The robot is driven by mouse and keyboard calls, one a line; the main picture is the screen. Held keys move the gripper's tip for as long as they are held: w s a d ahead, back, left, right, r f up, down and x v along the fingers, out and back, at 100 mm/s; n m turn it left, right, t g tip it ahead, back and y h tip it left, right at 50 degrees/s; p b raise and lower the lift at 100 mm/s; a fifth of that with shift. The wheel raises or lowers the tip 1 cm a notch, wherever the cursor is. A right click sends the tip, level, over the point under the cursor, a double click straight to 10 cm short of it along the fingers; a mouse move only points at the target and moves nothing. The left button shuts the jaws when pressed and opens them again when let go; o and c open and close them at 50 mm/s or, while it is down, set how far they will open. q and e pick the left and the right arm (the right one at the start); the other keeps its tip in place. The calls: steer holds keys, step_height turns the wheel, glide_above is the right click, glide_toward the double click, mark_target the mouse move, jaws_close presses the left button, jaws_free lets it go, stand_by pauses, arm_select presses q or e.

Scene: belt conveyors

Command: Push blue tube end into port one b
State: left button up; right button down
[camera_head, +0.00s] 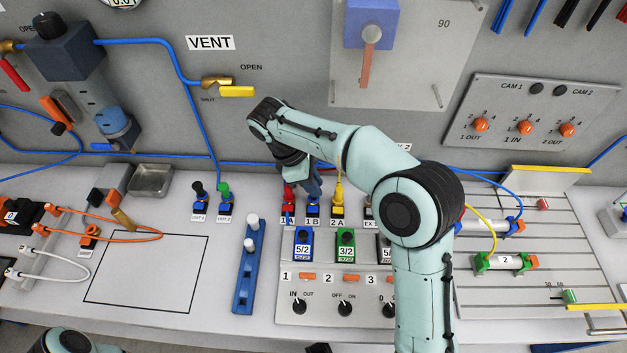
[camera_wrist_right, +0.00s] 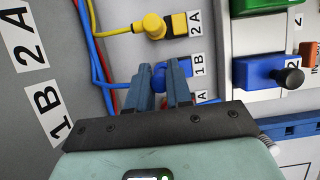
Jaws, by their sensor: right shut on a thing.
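My right gripper (camera_head: 312,184) reaches down over the port row on the bench, at port 1B (camera_head: 313,209). In the right wrist view, my right gripper (camera_wrist_right: 163,88) is shut on the blue tube end (camera_wrist_right: 159,76), a blue fitting between its dark blue fingers. The fitting is right beside the port with the 1B label (camera_wrist_right: 200,65). The fingers hide the joint, so I cannot tell how deep it sits. The blue tube (camera_wrist_right: 83,38) runs along the wall side, next to a red one. My left gripper is not in view.
A yellow fitting (camera_head: 338,196) stands in port 2A on the right, and a red one (camera_head: 289,196) at port 1A on the left. Valve blocks (camera_head: 303,245) lie in front. A blue rack (camera_head: 249,268) stands to the left. The outlined bench area (camera_head: 150,272) is mostly clear.

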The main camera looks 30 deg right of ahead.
steer(key=shift+f, duration=0.45)
stand_by(0.6)
steer(key=shift+f, duration=0.1)
stand_by(0.3)
steer(key=shift+f+p, duration=0.3)
steer(key=shift+p, duration=0.15)
stand_by(0.3)
steer(key=shift+f, duration=0.4)
stand_by(1.1)
steer(key=c, duration=0.5)
jaws_free()
steer(key=shift+c, duration=0.2)
steer(key=shift+r, duration=0.1)
